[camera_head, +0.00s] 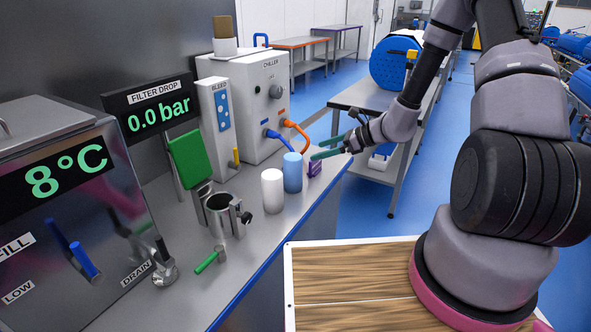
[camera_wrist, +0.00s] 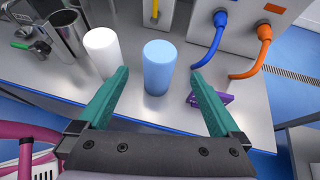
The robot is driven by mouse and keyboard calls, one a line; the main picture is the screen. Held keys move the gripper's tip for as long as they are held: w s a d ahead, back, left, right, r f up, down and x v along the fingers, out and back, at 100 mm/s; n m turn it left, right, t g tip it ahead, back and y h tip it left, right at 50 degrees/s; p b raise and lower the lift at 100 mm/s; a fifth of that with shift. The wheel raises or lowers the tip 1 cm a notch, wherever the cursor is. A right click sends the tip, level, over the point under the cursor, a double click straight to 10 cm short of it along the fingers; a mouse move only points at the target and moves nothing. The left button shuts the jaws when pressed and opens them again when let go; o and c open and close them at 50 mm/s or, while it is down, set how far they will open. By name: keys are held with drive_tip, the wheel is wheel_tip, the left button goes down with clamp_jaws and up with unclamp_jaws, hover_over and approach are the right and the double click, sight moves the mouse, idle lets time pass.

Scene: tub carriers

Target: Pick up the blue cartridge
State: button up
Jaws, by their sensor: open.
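The blue cartridge (camera_head: 292,172) stands upright on the steel bench, just right of a white cartridge (camera_head: 272,190) in the head view. In the wrist view the blue cartridge (camera_wrist: 159,68) stands ahead of my gripper (camera_wrist: 160,88), roughly between the lines of its two green fingers. The white cartridge (camera_wrist: 103,52) is close to the left finger there. My gripper (camera_head: 332,148) is open and empty, to the right of the blue cartridge in the head view. I cannot tell whether the fingertips reach past its near side.
A purple block (camera_wrist: 209,98) lies close to the right finger. Blue (camera_wrist: 214,42) and orange (camera_wrist: 258,52) hoses run from the chiller (camera_head: 255,100) down behind it. A metal cup holder (camera_head: 222,215) and green-handled valve (camera_head: 210,260) stand left. The bench's front edge (camera_head: 265,265) is clear.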

sight(295, 157)
drive_tip(key=x, duration=0.9)
drive_tip(key=shift+w+a, duration=0.15)
drive_tip(key=shift+a, duration=0.2)
clamp_jaws()
